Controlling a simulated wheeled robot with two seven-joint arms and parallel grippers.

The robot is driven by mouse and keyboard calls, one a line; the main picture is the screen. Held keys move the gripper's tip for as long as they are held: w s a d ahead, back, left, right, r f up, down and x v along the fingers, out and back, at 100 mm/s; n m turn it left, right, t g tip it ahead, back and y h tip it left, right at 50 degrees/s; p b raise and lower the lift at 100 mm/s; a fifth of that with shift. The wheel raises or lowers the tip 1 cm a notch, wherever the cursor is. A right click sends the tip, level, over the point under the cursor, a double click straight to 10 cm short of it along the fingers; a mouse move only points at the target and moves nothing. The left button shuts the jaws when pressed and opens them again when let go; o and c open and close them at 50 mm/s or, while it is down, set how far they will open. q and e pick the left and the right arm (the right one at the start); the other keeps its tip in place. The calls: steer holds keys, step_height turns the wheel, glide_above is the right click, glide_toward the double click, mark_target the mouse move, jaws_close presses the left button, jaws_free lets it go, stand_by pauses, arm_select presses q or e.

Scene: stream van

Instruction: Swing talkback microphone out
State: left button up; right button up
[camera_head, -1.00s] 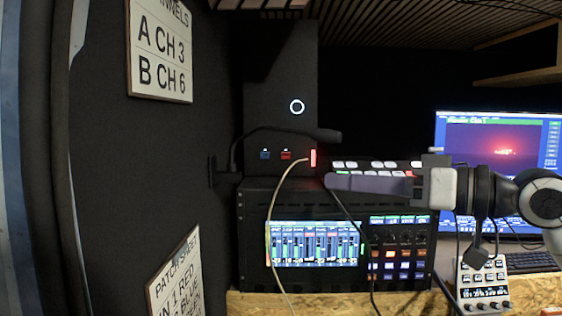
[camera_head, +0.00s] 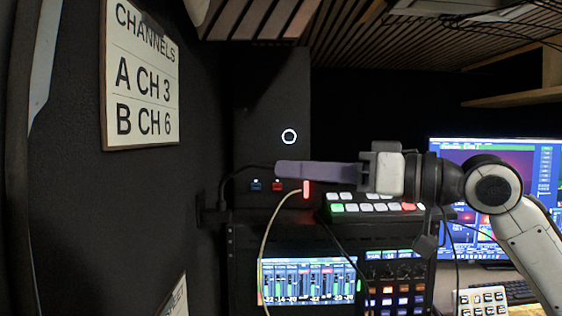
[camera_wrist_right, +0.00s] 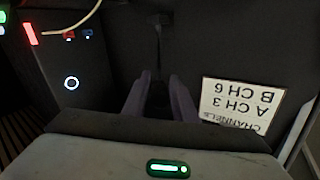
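The talkback microphone (camera_head: 246,168) is on a thin dark boom from a bracket (camera_head: 211,211) on the black side wall. In the head view the boom runs right and its head end is hidden behind my right gripper (camera_head: 281,170). The gripper points left at the boom's height, its fingers seen edge-on. In the right wrist view, the two purple fingers of the right gripper (camera_wrist_right: 155,82) stand apart, with the dark boom (camera_wrist_right: 157,62) lined up between them. Whether they touch it is too dark to tell. My left gripper is out of view.
A tall black panel (camera_head: 270,100) with a lit ring stands behind. A button panel (camera_head: 372,207) and a mixer screen (camera_head: 308,281) lie below the right arm. A cream cable (camera_head: 277,222) hangs close by. A channels sign (camera_head: 140,75) is on the left wall; a monitor (camera_head: 480,160) is right.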

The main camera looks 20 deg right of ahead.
steer(key=shift+x, duration=1.9)
jaws_close()
steer(key=shift+p, duration=0.35)
steer(key=shift+s+a+m+t+h+p, duration=0.2)
steer(key=shift+a+m+t+h+p, duration=0.1)
steer(key=shift+t+h+p, duration=0.15)
